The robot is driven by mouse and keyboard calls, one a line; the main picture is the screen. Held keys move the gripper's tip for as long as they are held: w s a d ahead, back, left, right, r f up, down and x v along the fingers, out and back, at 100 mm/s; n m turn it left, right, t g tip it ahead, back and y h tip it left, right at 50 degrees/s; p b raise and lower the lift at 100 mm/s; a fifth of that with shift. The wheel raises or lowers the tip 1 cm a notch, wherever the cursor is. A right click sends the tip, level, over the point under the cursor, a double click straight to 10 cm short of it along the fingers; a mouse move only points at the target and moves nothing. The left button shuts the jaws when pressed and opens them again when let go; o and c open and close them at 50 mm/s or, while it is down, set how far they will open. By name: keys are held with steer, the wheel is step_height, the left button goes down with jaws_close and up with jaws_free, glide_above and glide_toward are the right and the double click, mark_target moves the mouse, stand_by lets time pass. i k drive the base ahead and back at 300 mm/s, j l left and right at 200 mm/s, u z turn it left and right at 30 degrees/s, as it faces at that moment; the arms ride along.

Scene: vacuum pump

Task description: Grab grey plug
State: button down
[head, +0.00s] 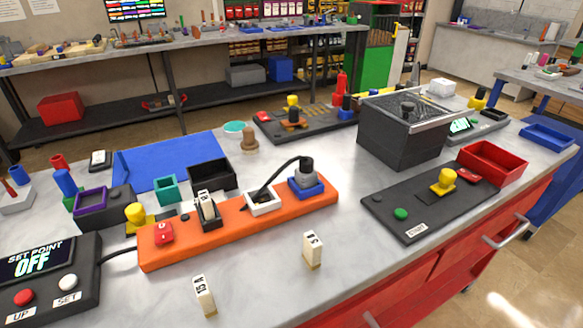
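The grey plug (306,167) stands upright in the blue-framed socket (306,189) at the right end of the orange power strip (318,204). A black cable (278,172) leaves the plug and arcs down to the left, towards the white-framed socket (263,203). Whether the cable enters that socket or passes behind it I cannot tell. My gripper is not in view.
Two labelled white blocks (312,251) and (204,296) stand in front of the strip, and another (207,206) sits in its black holder. A black bin (212,175) is behind. A control panel (425,208) with a yellow knob (443,182) lies right.

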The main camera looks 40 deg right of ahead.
mark_target(305, 176)
steer(key=j+z, duration=0.1)
steer(key=j, duration=0.25)
steer(key=k+j+z, duration=0.1)
steer(key=j, duration=0.3)
steer(key=k+j+z, duration=0.15)
steer(key=j, duration=0.2)
steer(key=j+z, duration=0.1)
steer(key=j, duration=0.25)
steer(key=k, duration=0.05)
